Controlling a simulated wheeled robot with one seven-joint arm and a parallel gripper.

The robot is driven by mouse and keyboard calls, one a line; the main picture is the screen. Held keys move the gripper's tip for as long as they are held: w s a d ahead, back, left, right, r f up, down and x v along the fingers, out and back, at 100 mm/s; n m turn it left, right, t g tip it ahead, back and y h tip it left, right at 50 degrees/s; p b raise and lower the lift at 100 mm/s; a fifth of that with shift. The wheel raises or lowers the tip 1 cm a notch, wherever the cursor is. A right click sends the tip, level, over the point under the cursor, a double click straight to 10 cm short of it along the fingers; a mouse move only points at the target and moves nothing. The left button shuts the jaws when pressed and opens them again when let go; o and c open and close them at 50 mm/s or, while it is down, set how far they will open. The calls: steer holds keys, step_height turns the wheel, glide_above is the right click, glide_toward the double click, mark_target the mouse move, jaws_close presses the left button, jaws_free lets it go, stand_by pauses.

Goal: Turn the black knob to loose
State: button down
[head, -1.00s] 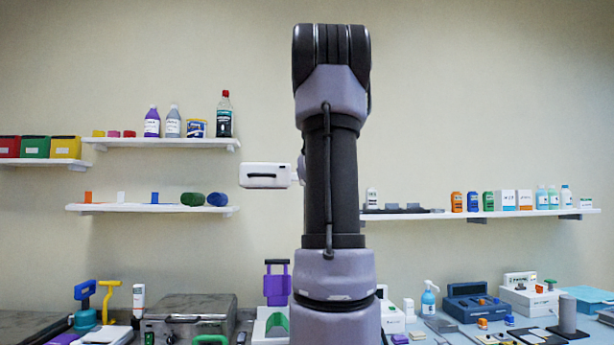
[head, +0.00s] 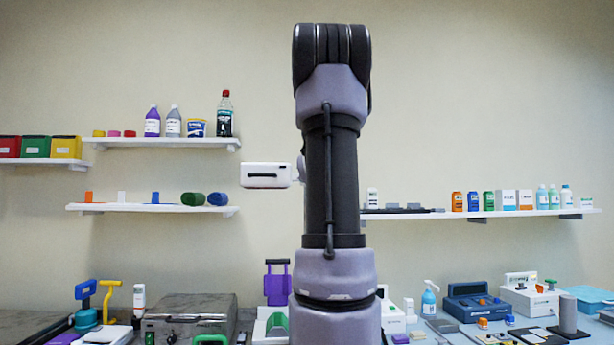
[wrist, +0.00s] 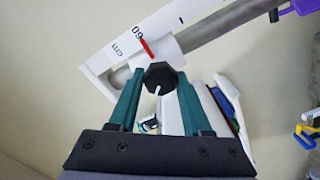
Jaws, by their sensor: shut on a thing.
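In the wrist view the black knob (wrist: 160,76) sits between the teal fingers of my gripper (wrist: 159,86), which is shut on it. A white line on the knob's face points down and slightly left. Behind the knob is a white slide with the marks "60" and "cm" (wrist: 130,48) and a red pointer (wrist: 147,47), on a grey rod (wrist: 228,30). No loose or tight marking can be read. In the head view my arm hides the knob and gripper.
A purple part (wrist: 302,6) is at the rod's upper right end. A crowded bench runs below, with a metal box (head: 190,318) and a blue device (head: 472,303). Shelves line the wall.

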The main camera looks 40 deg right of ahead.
steer(key=n, duration=0.4)
steer(key=shift+f+n, duration=0.1)
steer(key=shift+n, duration=0.2)
steer(key=n, duration=0.5)
steer(key=shift+f+n, duration=0.15)
steer(key=shift+n, duration=0.15)
steer(key=n, duration=0.9)
steer(key=shift+n, duration=0.4)
steer(key=shift+c, duration=1.7)
jaws_free()
